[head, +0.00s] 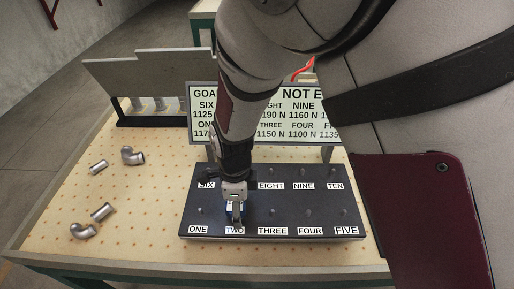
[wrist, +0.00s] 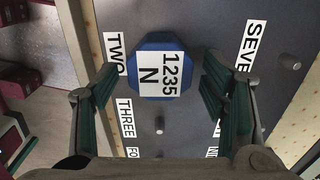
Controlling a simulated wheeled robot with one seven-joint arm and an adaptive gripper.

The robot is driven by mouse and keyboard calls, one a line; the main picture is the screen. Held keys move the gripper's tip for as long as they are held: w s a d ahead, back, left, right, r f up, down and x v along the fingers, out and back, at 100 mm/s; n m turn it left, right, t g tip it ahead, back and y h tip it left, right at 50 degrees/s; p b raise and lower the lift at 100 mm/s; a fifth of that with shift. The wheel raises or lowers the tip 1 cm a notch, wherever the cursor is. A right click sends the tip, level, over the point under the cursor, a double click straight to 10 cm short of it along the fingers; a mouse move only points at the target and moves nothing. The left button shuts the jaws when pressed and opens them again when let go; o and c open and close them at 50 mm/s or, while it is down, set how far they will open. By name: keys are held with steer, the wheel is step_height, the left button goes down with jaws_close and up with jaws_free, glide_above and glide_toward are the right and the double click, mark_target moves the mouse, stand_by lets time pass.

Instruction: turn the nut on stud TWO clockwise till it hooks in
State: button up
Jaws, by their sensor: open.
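My gripper (wrist: 158,78) is open, with one finger to the left of the nut and one to the right. Gaps show between the fingers and the nut. In the head view my gripper (head: 236,214) points down over the dark plate just behind the TWO label (head: 235,230). There the nut is mostly hidden by the gripper, and the stud under it cannot be seen.
The dark plate (head: 290,217) carries several bare studs with labels, among them THREE (head: 272,230) and ONE (head: 198,230). A sign board (head: 203,98) stands behind it. Pipe elbows (head: 83,230) and short pipes (head: 103,212) lie on the pegboard table (head: 150,200) at left.

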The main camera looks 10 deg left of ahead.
steer(key=shift+c, duration=0.6)
steer(key=c, duration=1.2)
steer(key=o, duration=0.5)
steer(key=shift+c, duration=0.2)
steer(key=c, duration=0.4)
steer(key=shift+d+m+p, duration=0.1)
steer(key=shift+m+p, duration=2.5)
steer(key=shift+p, duration=0.15)
steer(key=shift+w+m+p, duration=0.15)
steer(key=shift+m+p, duration=1.15)
steer(key=shift+m, duration=0.4)
